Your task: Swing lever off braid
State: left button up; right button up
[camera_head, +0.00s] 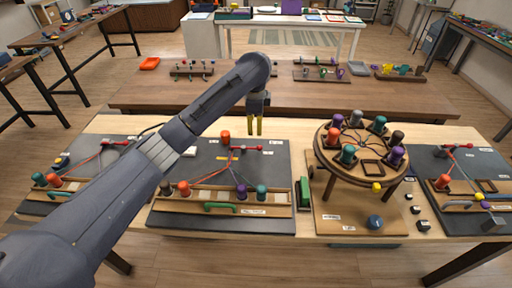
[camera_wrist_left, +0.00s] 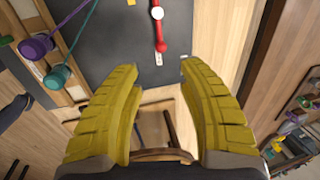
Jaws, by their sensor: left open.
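A red lever (camera_head: 250,148) with a pale round pivot lies on the dark middle board (camera_head: 275,170), at the top end of the braid cords (camera_head: 214,173). In the left wrist view the red lever (camera_wrist_left: 160,38) is ahead of the fingertips, its free end toward them. My left gripper (camera_head: 257,126) is above and behind the lever in the head view. Its yellow fingers are open and empty, apart from the lever, also in the left wrist view (camera_wrist_left: 159,70). A purple bobbin (camera_head: 242,191) and a teal bobbin (camera_head: 261,192) stand on the board's front rack. My right gripper is not in view.
An orange peg (camera_head: 225,137) stands left of the lever. A round wooden stand (camera_head: 372,163) with several bobbins is to the right. Similar boards with red levers lie at left (camera_head: 90,160) and right (camera_head: 440,163). Another wooden table (camera_head: 240,96) stands behind.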

aim_at(256, 148)
pick_arm(q)
jog(key=w+f, duration=0.1)
jog(key=f, duration=0.3)
jog(key=w+f, duration=0.1)
jog(key=f, duration=0.9)
jog(key=shift+w+a+f, duration=0.1)
jog(key=shift+w+f, duration=0.05)
jog(key=shift+w, duration=0.25)
grip_shut()
